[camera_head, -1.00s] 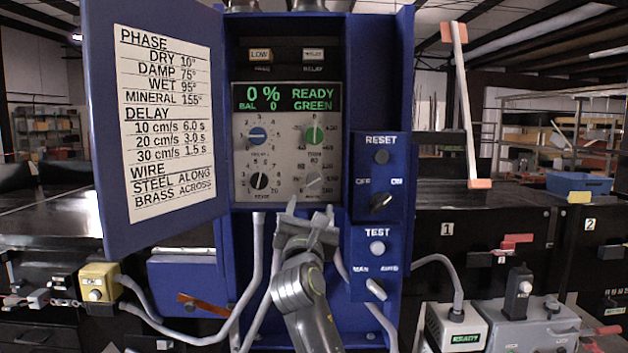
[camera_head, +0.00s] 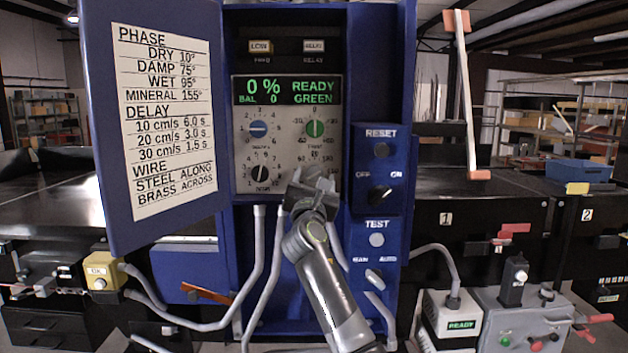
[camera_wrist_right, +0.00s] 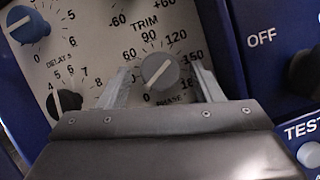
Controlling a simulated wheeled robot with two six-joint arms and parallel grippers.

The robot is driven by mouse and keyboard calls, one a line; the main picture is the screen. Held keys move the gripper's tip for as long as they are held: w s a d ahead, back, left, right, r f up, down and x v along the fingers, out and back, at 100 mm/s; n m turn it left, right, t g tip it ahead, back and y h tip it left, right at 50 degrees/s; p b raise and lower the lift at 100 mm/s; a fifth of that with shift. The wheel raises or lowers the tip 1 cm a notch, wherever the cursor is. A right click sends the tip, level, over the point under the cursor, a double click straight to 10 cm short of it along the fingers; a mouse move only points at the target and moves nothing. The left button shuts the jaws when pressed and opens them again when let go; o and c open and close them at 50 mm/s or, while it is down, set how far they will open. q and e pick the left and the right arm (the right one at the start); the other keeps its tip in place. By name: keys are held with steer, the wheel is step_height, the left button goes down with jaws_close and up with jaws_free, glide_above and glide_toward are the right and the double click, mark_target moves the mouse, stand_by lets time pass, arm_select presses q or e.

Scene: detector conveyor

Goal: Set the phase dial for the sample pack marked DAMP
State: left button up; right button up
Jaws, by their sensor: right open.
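The phase dial is a round grey knob (camera_wrist_right: 160,72) with a white line, at the lower right of the dial panel. Its line slants from lower left to upper right, the lower end near 0. Its scale shows 60, 90, 120 and 150. My right gripper (camera_wrist_right: 163,84) is open, one finger on each side of the knob; whether they touch it I cannot tell. In the head view my right gripper (camera_head: 312,180) largely hides the dial. A card (camera_head: 165,120) on the open door lists DAMP 75° under PHASE. No sample pack is recognisable. My left gripper is out of view.
Beside the phase dial are a black knob (camera_head: 260,174), a blue delay knob (camera_head: 258,129) and a green trim knob (camera_head: 315,128). The display (camera_head: 288,92) reads 0 %, READY, GREEN. The reset and on/off box (camera_head: 381,165) stands close to the right.

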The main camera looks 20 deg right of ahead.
steer(key=c, duration=1)
steer(key=shift+a+f+m+g+h+b, duration=0.1)
steer(key=shift+m+g+h+b, duration=0.3)
steer(key=shift+m+b, duration=0.5)
steer(key=m+g+h+b, duration=0.1)
steer(key=m, duration=0.2)
steer(key=shift+a+m, duration=0.1)
steer(key=shift+m, duration=0.2)
steer(key=m+g, duration=0.1)
steer(key=m, duration=0.1)
steer(key=m+h+b, duration=0.1)
steer(key=m, duration=0.1)
steer(key=shift+r+m+g, duration=0.2)
steer(key=shift+m+g, duration=0.1)
steer(key=shift+g, duration=0.1)
steer(key=m, duration=0.1)
steer(key=m+g, duration=0.1)
steer(key=m, duration=0.1)
steer(key=m+g, duration=0.1)
steer(key=m, duration=0.1)
steer(key=shift+w+a+r+h, duration=0.1)
steer(key=shift+a+r+h, duration=0.05)
steer(key=shift+r+h, duration=0.15)
steer(key=m+g+y+p, duration=0.1)
steer(key=m, duration=0.3)
steer(key=shift+r, duration=0.15)
steer(key=shift+m+g+y+p, duration=0.3)
steer(key=shift+m+g+y, duration=0.25)
steer(key=shift+m, duration=0.85)
